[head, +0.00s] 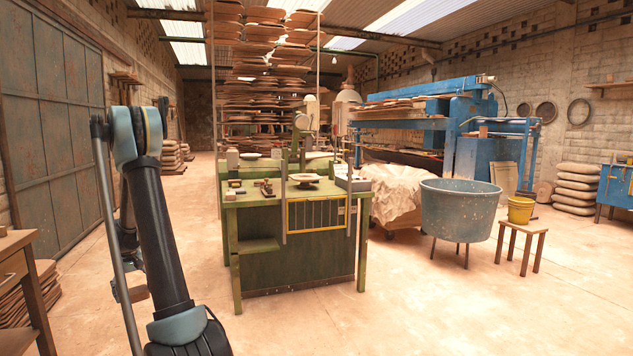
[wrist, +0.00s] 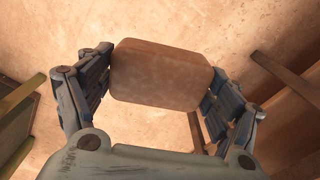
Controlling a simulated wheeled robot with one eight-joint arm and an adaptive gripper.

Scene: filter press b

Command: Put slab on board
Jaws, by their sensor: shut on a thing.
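A brown, rounded rectangular slab (wrist: 160,76) is held between the two fingers of my gripper (wrist: 158,72) in the wrist view. The fingers press on its left and right sides, and the slab is off the floor. In the head view my gripper (head: 128,286) hangs low behind my arm at the left, partly hidden, with a small brown part of the slab (head: 136,294) showing. I cannot tell which thing is the board; none is clearly seen in either view.
A wooden table (head: 14,240) stands at the left edge, with stacked pieces (head: 40,290) beside it. A green workbench (head: 300,255) stands in the middle. A blue tub (head: 459,212) and a stool (head: 520,232) with a yellow bucket (head: 520,210) are at right. Open floor lies between.

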